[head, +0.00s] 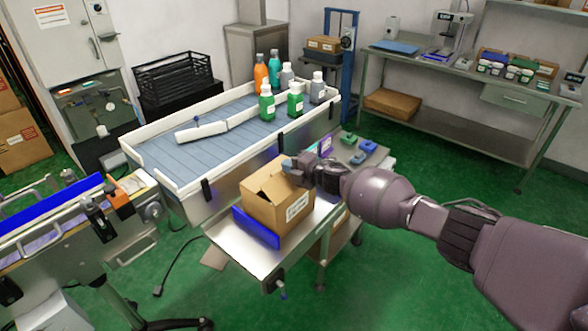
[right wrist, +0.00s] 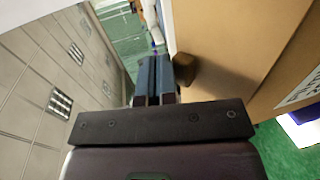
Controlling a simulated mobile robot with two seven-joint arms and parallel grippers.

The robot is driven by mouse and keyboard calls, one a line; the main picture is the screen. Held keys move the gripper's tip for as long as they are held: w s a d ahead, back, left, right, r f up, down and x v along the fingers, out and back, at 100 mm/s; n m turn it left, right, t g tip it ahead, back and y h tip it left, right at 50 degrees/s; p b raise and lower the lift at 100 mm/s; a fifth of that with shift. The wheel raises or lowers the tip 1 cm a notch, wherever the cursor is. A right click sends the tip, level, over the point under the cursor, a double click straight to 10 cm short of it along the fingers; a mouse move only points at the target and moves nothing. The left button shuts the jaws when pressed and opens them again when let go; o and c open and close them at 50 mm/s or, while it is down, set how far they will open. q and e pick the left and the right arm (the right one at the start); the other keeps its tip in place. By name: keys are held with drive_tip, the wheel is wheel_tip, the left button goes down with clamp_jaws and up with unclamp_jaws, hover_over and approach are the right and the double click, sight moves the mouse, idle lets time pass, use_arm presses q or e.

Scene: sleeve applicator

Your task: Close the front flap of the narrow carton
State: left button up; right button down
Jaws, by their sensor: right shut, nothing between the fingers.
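The brown cardboard carton (head: 268,212) stands upright on the steel bench, with a white label on its right-hand side. Flaps at its top (head: 268,184) stand up or slope at an angle; which is the front flap I cannot tell. My right gripper (head: 289,166) is at the far upper edge of the carton, its arm reaching in from the right. In the right wrist view the fingers (right wrist: 154,78) are shut and empty, close beside a cardboard face (right wrist: 225,35); contact is unclear. A small brown piece shows beside the fingertips. My left gripper is out of view.
A blue plate (head: 256,228) stands against the carton's near left side on the steel bench (head: 238,254). Behind is a white-walled conveyor (head: 185,170) with several bottles. Small blue and green items (head: 358,157) lie at the bench's far end.

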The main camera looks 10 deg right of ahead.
drive_tip(key=shift+w+a+f+b, duration=0.3)
drive_tip(key=shift+w+a+f, duration=0.2)
drive_tip(key=shift+w+f, duration=0.15)
drive_tip(key=shift+w+a+f, duration=0.2)
drive_tip(key=shift+w+f, duration=0.05)
drive_tip(key=shift+w+a+f+g+h+p, duration=0.1)
drive_tip(key=shift+w+f+g+h+p, duration=0.1)
drive_tip(key=shift+g+h+p, duration=0.15)
drive_tip(key=shift+f+g, duration=0.15)
drive_tip(key=shift+g, duration=0.1)
drive_tip(key=shift+f, duration=0.1)
idle(0.6)
